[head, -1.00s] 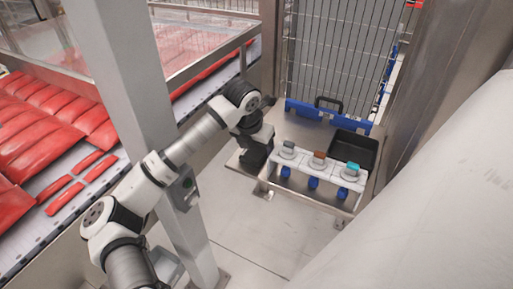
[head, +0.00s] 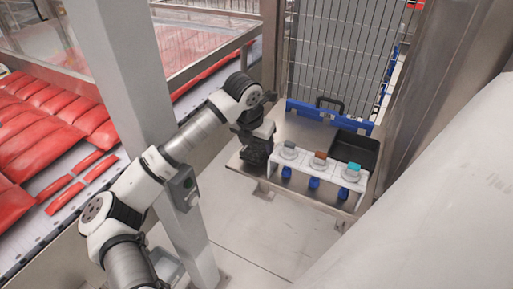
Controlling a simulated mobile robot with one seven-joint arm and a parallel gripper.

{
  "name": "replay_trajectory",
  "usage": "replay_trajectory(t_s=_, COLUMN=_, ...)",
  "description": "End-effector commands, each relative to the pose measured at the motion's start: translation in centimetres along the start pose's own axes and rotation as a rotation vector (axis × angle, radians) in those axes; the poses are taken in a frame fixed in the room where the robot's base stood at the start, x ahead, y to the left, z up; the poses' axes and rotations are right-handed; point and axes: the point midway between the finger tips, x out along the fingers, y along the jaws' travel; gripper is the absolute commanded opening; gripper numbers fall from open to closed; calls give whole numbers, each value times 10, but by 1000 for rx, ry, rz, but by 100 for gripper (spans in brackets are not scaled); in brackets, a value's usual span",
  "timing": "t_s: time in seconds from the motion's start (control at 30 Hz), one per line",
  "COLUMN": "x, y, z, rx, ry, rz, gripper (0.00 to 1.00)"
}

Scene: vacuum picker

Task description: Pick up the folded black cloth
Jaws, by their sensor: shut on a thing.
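My gripper (head: 257,146) is at the left end of the steel table, pointing down. It is shut on a dark, crumpled-looking mass, which I take to be the folded black cloth (head: 257,157). The cloth and the black gripper are hard to tell apart at this size. The fingertips are not clearly visible. I cannot tell whether the cloth is clear of the table top.
The steel table (head: 306,128) carries a white rack (head: 301,171) with several coloured-top fittings and blue parts below, just right of my gripper. Behind are a black tray (head: 356,151), a blue holder (head: 303,110) and a wire fence (head: 345,60). A post (head: 135,110) stands left.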

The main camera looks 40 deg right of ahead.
Motion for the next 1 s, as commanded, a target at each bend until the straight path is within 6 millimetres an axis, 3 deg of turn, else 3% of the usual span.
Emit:
replay_trajectory(t_s=0.17, x=-33, y=0, z=11, rx=1, ry=-5, rz=6, gripper=39)
replay_trajectory(t_s=0.4, x=-98, y=-1, z=31, rx=2, ry=-5, rz=5, gripper=39)
replay_trajectory(t_s=0.6, x=-142, y=0, z=44, rx=-1, ry=-4, rz=4, gripper=39)
replay_trajectory(t_s=0.8, x=-168, y=0, z=52, rx=0, ry=-1, rz=2, gripper=39)
replay_trajectory(t_s=1.0, x=-176, y=0, z=54, rx=0, ry=-2, rz=1, gripper=39)
